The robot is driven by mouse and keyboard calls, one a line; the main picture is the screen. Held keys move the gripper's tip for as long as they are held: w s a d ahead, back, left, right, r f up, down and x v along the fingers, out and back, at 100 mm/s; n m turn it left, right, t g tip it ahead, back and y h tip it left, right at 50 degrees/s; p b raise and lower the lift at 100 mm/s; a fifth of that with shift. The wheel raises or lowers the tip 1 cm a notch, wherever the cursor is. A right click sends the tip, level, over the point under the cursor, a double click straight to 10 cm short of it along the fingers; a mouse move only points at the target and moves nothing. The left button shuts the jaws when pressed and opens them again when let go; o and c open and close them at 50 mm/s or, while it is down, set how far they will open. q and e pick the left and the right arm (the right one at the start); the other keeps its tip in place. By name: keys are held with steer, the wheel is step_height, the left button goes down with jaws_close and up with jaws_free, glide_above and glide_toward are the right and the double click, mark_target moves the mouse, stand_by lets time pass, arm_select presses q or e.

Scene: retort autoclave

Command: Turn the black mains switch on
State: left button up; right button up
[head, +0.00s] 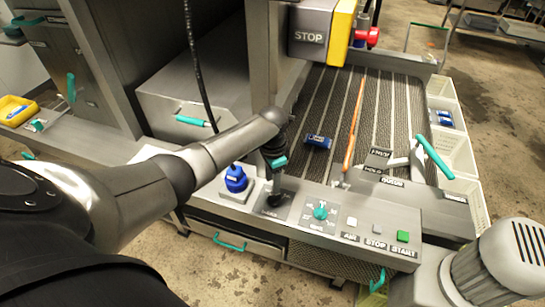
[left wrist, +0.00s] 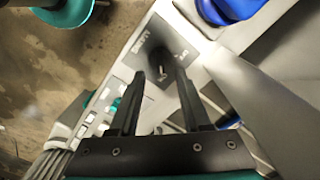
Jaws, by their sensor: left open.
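The black mains switch (head: 275,201) sits on a grey plate at the left end of the control panel, partly hidden by my left gripper (head: 278,182). In the left wrist view the switch (left wrist: 158,60) is a dark round knob with a small light mark, on a plate with lettering too small to read surely. My left gripper (left wrist: 161,76) is open, its two dark fingers pointing at the switch, one on each side of it. I cannot tell whether they touch it. My right gripper is out of view.
A blue knob (head: 235,178) stands just left of the switch. A teal rotary dial (head: 320,211) and white, grey and green buttons (head: 403,236) lie to its right. A teal-handled lever (head: 434,157) rises farther right. The slatted conveyor (head: 340,120) lies behind the panel.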

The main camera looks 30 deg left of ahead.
arm_select(q)
step_height(320, 180, up, 8)
steer(key=p, duration=0.1)
steer(key=shift+r, duration=0.2)
stand_by(0.4)
